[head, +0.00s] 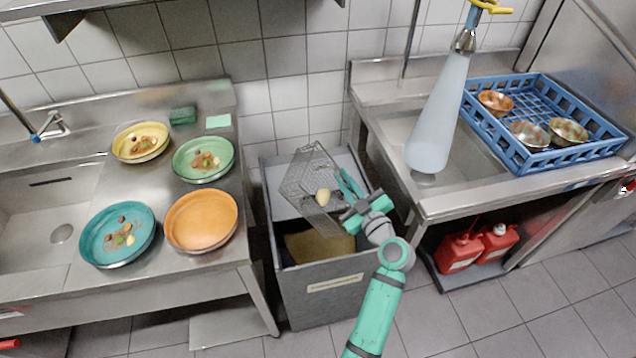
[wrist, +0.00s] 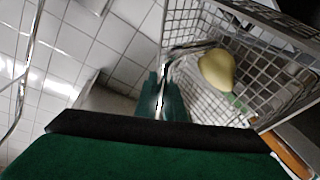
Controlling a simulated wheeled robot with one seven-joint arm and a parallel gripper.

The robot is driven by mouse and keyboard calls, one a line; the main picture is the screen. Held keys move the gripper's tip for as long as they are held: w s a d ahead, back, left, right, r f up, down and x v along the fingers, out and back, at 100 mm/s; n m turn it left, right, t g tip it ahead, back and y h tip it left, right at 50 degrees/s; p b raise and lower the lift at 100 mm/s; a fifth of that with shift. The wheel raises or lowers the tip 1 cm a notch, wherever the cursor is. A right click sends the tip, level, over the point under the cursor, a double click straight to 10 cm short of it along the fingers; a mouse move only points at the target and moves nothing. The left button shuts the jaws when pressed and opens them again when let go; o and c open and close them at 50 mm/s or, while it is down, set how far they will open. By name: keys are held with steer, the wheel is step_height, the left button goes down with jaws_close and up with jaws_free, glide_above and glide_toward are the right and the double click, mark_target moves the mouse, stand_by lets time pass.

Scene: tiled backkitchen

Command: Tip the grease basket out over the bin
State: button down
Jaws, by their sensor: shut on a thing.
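The grease basket (head: 306,182) is a wire mesh basket, held tilted above the grey bin (head: 318,297) in the head view. A yellowish lump (head: 323,198) lies in it. In the wrist view the basket (wrist: 180,30) fills the upper right, with the pale yellow lump (wrist: 216,70) against its mesh and a small green piece beside it. My gripper (head: 347,192) is at the basket's right side, shut on it; in the wrist view a metal bar of the basket runs at the green finger. The bin is open at the top, with something brownish-yellow inside.
Left of the bin, a steel counter holds a yellow plate (head: 141,142), a green plate (head: 203,158), a teal plate (head: 117,234) and an orange plate (head: 201,221). Right, a steel sink has a blue rack (head: 540,158) with bowls; red canisters (head: 459,253) stand below. A spray hose hangs over it.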

mark_target(330, 189)
steer(key=shift+w+a+f+n+g+h, duration=0.1)
steer(key=shift+a+f+n+g+h, duration=0.35)
steer(key=shift+f+n+g+h, duration=0.5)
steer(key=shift+w+a+f+n+g+h, duration=0.1)
steer(key=shift+a+f+n+g+h, duration=0.45)
steer(key=shift+f+n+h, duration=0.65)
steer(key=shift+w+a+f+n+g+h, duration=0.1)
steer(key=shift+a+f+n+g+h, duration=0.25)
steer(key=shift+f+n+g+h, duration=0.75)
steer(key=shift+f+n+t+y, duration=0.3)
steer(key=shift+f+y, duration=0.15)
steer(key=shift+f, duration=0.1)
steer(key=shift+w, duration=0.1)
